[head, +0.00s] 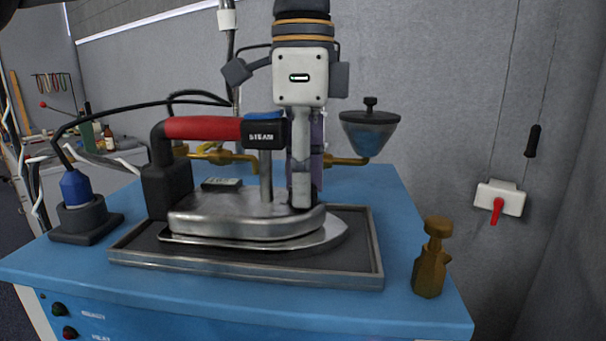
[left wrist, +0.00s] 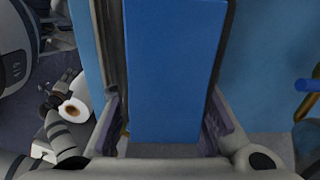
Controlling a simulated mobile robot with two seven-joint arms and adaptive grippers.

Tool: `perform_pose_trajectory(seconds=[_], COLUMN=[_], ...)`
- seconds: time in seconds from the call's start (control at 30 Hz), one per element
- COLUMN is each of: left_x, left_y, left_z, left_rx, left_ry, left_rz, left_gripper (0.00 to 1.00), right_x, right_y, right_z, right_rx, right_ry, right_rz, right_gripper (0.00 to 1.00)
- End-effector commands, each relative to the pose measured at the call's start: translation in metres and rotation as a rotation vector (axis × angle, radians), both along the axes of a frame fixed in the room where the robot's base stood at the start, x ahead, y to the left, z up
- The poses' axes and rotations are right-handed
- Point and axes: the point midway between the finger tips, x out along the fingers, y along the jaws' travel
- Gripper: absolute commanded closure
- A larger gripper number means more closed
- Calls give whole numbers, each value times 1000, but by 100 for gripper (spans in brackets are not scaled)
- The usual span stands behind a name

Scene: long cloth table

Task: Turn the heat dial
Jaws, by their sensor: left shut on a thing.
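The steam iron (head: 250,222) rests on the tray (head: 370,262), with a red handle (head: 203,128) and a block marked STEAM (head: 265,137) under a blue top. My left gripper (head: 303,192) comes down from above beside that block. Its fingertips are low, at the top of the iron's metal body. In the left wrist view, a blue panel (left wrist: 176,70), apparently the block's top, covers most of the space between the fingers. The heat dial itself is hidden; the gripper is shut at that place, apparently on the dial. My right gripper does not show.
The iron and tray stand on a blue table (head: 405,290). A brass bottle (head: 430,270) stands at its right corner, and a blue plug in a dark holder (head: 85,220) at the left. A funnel-like cup (head: 370,135) is behind. A black cord loops over the left side.

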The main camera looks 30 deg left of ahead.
Motion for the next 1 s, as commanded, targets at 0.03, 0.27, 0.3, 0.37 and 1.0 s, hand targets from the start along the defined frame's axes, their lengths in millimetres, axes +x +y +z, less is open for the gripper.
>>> perform_pose_trajectory(seconds=[0.03,0.27,0.3,0.37,1.0], left_x=[0,0,0,0,1], left_y=[0,0,0,0,0], left_z=[-1,-1,-1,-1,9], left_rx=[0,0,0,0,0], left_ry=[1,1,1,1,-2], left_rz=[9,27,27,27,28], left_gripper=[100,100,100,100,51], right_x=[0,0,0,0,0], right_y=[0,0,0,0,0], right_z=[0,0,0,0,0], right_rx=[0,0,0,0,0], right_ry=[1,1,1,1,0], right_rz=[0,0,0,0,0], right_gripper=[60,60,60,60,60])
